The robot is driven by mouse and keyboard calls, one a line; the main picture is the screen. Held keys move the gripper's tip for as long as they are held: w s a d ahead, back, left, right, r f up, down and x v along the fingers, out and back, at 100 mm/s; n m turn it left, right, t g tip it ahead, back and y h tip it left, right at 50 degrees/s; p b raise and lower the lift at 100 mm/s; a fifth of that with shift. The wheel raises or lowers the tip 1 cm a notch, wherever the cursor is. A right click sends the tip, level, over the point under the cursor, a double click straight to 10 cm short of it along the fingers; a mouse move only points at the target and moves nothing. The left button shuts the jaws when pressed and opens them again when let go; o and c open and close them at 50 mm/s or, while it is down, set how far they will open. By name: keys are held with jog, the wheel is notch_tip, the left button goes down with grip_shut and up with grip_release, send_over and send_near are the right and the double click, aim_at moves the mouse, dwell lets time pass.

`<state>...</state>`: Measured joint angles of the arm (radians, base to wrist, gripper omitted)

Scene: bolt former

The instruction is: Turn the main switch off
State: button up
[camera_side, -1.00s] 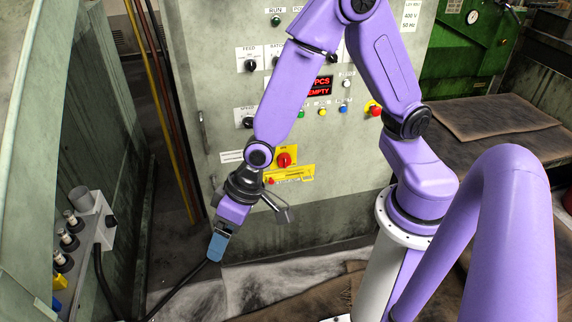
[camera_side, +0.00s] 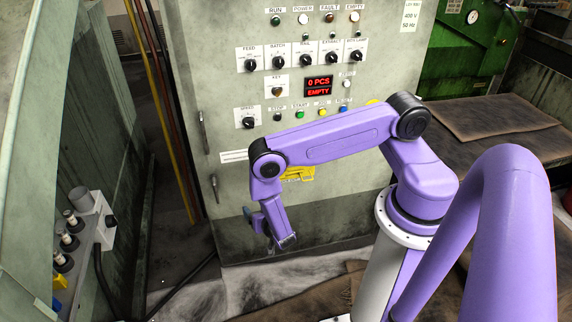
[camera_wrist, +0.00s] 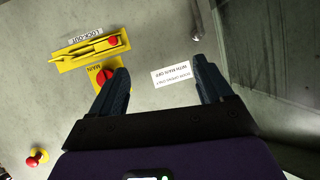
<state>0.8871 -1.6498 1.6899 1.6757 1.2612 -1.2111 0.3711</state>
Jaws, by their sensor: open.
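The main switch (camera_wrist: 104,77) is a red knob on a yellow plate marked MAIN, on the cabinet's grey front. In the wrist view it shows beside the left finger, which partly covers the plate. My arm hides it in the side view. My gripper (camera_wrist: 160,64) is open and empty, its dark fingers spread wide and facing the panel. A white label (camera_wrist: 171,76) shows between the fingertips; the switch lies outside them, to the left. In the side view, only part of my gripper's blue end (camera_side: 258,219) shows behind the arm, low before the cabinet.
A yellow lockout bracket (camera_wrist: 88,48) with a red piece sits beside the switch. A red mushroom button (camera_wrist: 37,158) is farther off. The cabinet (camera_side: 230,170) carries several knobs and a red-lit display (camera_side: 319,86). A grey box with connectors (camera_side: 88,225) stands at left.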

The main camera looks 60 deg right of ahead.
jog(key=s+d+t+h, duration=0.1)
jog(key=s+d+h, duration=0.25)
jog(key=d, duration=0.25)
jog(key=s+d+t+h, duration=0.1)
jog(key=s+d+h, duration=0.1)
jog(key=s+d, duration=0.3)
jog(key=x, duration=1.8)
jog(key=shift+w+f+m, duration=0.25)
jog(key=shift+f+m, duration=0.15)
jog(key=shift+f, duration=0.15)
jog(key=c, duration=1)
